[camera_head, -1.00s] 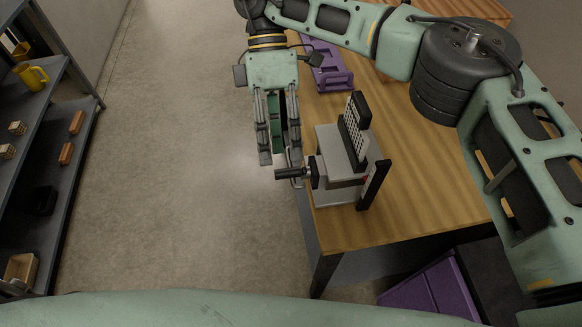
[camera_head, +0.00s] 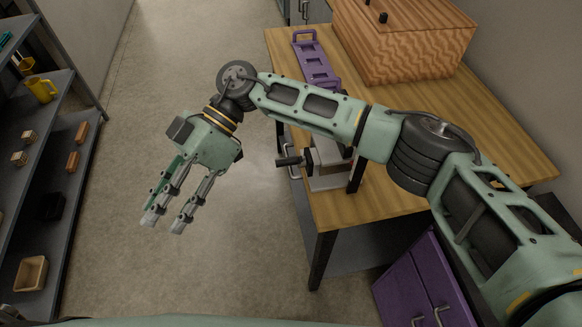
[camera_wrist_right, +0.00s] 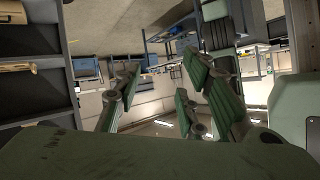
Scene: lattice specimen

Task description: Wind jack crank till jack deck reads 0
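The jack (camera_head: 332,182) stands on the near left corner of the wooden table, partly hidden behind my right forearm. Its crank (camera_head: 290,161), with a dark handle, sticks out to the left past the table edge. The jack deck and its scale are hidden, so no reading shows. My right gripper (camera_head: 166,222) hangs over the floor, left of the crank and well apart from it. Its fingers are spread and empty; they also show apart in the right wrist view (camera_wrist_right: 160,95). My left gripper is out of view.
A purple cabinet (camera_head: 425,285) is below. A dark shelf (camera_head: 45,180) with small items stands at left. Open floor lies between shelf and table.

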